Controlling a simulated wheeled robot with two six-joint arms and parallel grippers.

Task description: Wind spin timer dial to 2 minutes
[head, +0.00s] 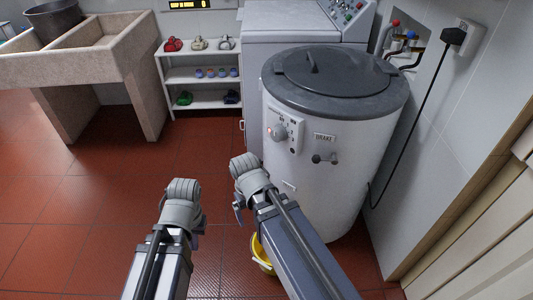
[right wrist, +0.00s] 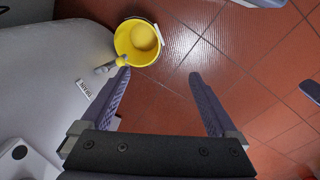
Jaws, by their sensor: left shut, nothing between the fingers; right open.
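The spin dryer (head: 330,200) is a white drum with a dark grey lid. Its timer dial (head: 279,133) is a round grey knob on a small panel on the front, with a small red spot at its left; I cannot read its setting. My left gripper (head: 183,187) is shut and empty over the floor, left of the dryer and apart from it. My right arm's end is in front of the dryer, below the dial, in the head view. In the right wrist view my right gripper (right wrist: 158,76) is open and empty, with its fingers pointing towards the floor.
A brake lever (head: 325,158) sticks out right of the dial. A yellow bucket (right wrist: 138,42) stands on the floor by the dryer's spout. A shelf rack (head: 200,78), a stone sink (head: 75,68) and a white machine (head: 290,25) stand behind. The red floor at left is clear.

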